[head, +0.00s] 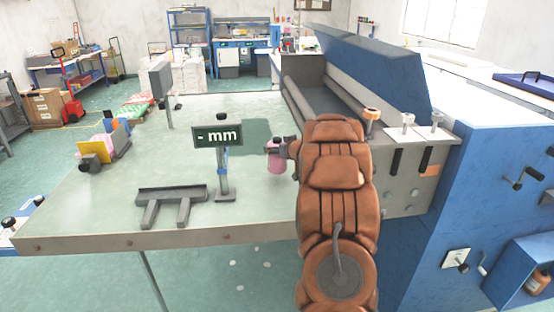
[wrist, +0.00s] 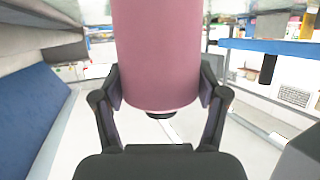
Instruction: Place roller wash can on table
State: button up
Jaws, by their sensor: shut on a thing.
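The roller wash can (head: 275,161) is a small pink cylinder, seen over the table (head: 105,205) just right of the "mm" display. In the wrist view the pink can (wrist: 157,50) fills the upper middle, between both fingers. My gripper (head: 283,149) is shut on the can, with one finger on each side, and also shows in the wrist view (wrist: 160,92). My brown arm hides part of the gripper in the head view. I cannot tell whether the can's base touches the table or is above it.
The "mm" display (head: 218,136) stands close left of the can. A grey bracket (head: 171,193) and a yellow-and-blue item (head: 97,150) are on the table further left. The blue machine (head: 375,70) rises behind and right. The table's front-left area is bare.

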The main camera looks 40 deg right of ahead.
aim_at(278, 155)
jog(key=shift+f, duration=1.75)
jog(key=shift+f, duration=0.15)
jog(key=o, duration=1.5)
jog(key=b+v, duration=0.2)
jog(key=v, duration=1)
jog(key=shift+a, duration=0.1)
